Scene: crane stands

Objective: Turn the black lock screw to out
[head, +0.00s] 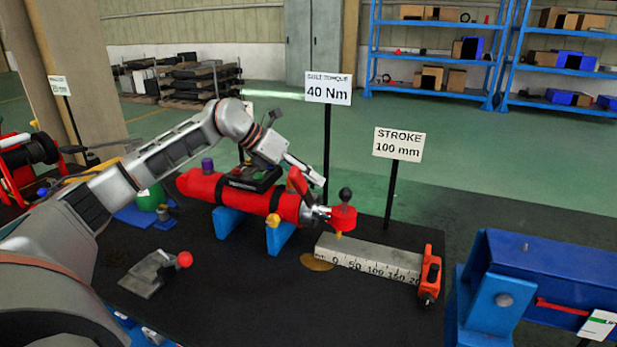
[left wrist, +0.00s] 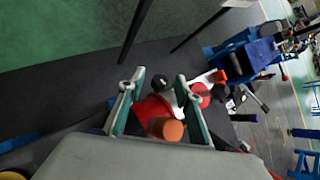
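A red cylinder (head: 205,187) lies on blue stands. At its right end is a red block (head: 343,218) with a black ball-topped knob (head: 345,194). A black knob (head: 427,298) sits on the orange-red stop at the ruler's right end. I cannot tell which is the lock screw. My left gripper (head: 306,178) is over the cylinder's right end, left of the ball-topped knob. In the left wrist view the fingers of the left gripper (left wrist: 160,98) are apart, with a red part and orange cap (left wrist: 168,130) showing between them. Contact cannot be told. My right gripper is out of view.
A steel ruler block (head: 370,258) lies at front right of the cylinder. A "40 Nm" sign (head: 328,88) and a "100 mm" sign (head: 399,144) stand behind. A red-balled lever (head: 160,270) is at front left. A blue frame (head: 530,260) stands at right.

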